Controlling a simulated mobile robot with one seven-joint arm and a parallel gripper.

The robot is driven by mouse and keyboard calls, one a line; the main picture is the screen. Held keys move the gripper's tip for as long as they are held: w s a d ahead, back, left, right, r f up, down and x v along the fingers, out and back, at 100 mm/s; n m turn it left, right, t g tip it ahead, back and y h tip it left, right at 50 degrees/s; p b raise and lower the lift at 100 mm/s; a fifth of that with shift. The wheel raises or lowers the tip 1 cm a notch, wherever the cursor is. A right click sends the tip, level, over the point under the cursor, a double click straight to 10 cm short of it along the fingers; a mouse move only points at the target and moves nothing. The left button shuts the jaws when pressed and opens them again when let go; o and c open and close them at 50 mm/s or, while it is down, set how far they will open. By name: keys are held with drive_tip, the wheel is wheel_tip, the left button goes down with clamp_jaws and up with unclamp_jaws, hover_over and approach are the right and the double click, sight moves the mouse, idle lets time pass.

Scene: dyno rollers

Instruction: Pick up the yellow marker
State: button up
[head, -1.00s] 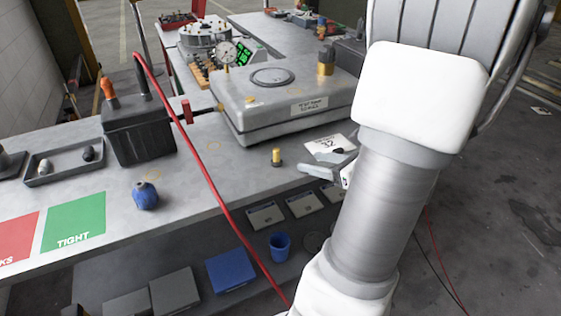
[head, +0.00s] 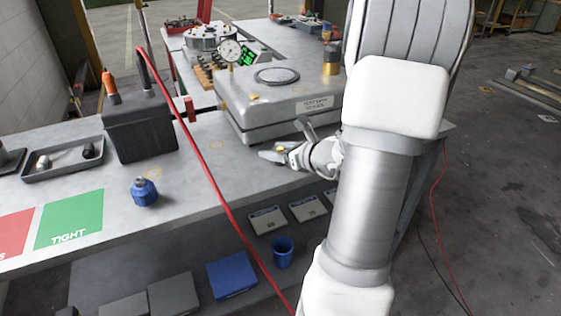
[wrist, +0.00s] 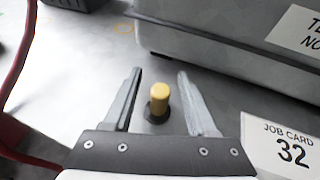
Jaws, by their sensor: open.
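The yellow marker (wrist: 160,98) is a short upright yellow cylinder with a dark base, standing on the grey bench top. In the wrist view it is between the two open fingers of my gripper (wrist: 160,73), with a gap on each side. In the head view my gripper (head: 284,140) is low over the bench, and only a small yellow bit of the marker (head: 281,150) shows between its fingers. My gripper holds nothing.
A grey metal box (head: 285,103) with a dial gauge stands just behind my gripper. A job card (wrist: 290,147) lies to its right. A red cable (head: 203,165) crosses the bench to the left. A blue item (head: 144,192) stands farther left.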

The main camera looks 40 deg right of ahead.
drive_tip(key=shift+w+f, duration=0.25)
drive_tip(key=shift+w, duration=0.3)
clamp_jaws()
